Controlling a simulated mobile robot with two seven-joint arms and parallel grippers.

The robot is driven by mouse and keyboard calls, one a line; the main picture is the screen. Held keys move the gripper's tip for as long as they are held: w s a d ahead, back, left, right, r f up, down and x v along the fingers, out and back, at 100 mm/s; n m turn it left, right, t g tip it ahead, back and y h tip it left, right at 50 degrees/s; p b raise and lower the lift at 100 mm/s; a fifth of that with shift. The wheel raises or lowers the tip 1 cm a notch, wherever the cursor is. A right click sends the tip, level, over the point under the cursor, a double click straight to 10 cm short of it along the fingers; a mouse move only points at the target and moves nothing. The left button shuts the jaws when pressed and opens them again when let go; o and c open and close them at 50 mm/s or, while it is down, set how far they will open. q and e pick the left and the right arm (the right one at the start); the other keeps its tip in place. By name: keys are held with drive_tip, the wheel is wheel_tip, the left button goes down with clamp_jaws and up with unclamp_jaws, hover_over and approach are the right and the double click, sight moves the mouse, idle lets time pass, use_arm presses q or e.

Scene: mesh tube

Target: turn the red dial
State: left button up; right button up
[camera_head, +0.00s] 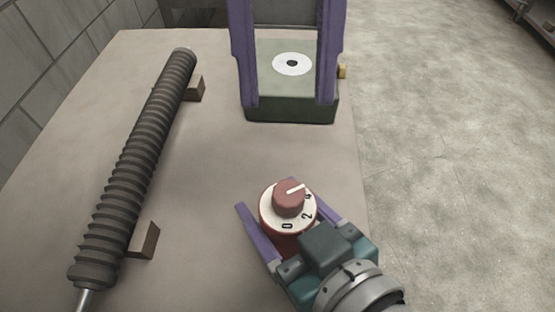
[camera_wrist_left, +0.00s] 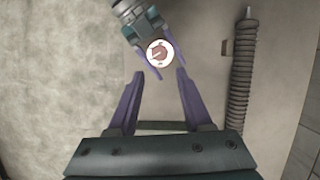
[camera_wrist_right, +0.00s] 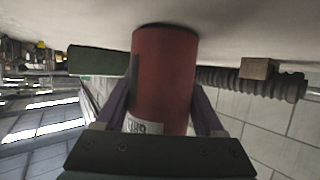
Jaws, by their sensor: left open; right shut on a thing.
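The dial has a dusty red knob (camera_head: 289,197) with a white pointer line, on a white face numbered 0, 2 and 4. The pointer aims to the upper right, near the 4. My right gripper (camera_head: 284,207) is shut around the dial's red cylindrical body; the cylinder (camera_wrist_right: 165,75) fills the space between its fingers in the right wrist view. My left gripper (camera_head: 288,108) is open and empty, apart from the dial. In the left wrist view the dial (camera_wrist_left: 160,53) appears beyond its open fingertips (camera_wrist_left: 160,75).
A green block (camera_head: 288,107) with a white ring on top stands at the back, seen between my left fingers. A dark ribbed tube (camera_head: 135,165) lies along the left, beside two small brown blocks (camera_head: 144,240). The table (camera_head: 205,190) is clear between tube and dial.

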sight(287, 191)
use_arm(q)
drive_tip(key=shift+o, duration=1.3)
drive_tip(key=s+f+m, duration=0.1)
drive_tip(key=f+m, duration=0.2)
drive_tip(key=m, duration=0.6)
drive_tip(key=s+f+m+h, duration=0.1)
drive_tip(key=f+m, duration=0.2)
drive_tip(key=m, duration=0.7)
drive_tip(key=s+f+m+h, duration=0.1)
drive_tip(key=f+m, duration=0.2)
drive_tip(key=m, duration=0.6)
drive_tip(key=shift+s+d+f+t, duration=0.1)
drive_tip(key=shift+s+t, duration=0.25)
drive_tip(key=shift+t, duration=0.05)
drive_tip(key=shift+h, duration=0.3)
drive_tip(key=shift+c, duration=0.2)
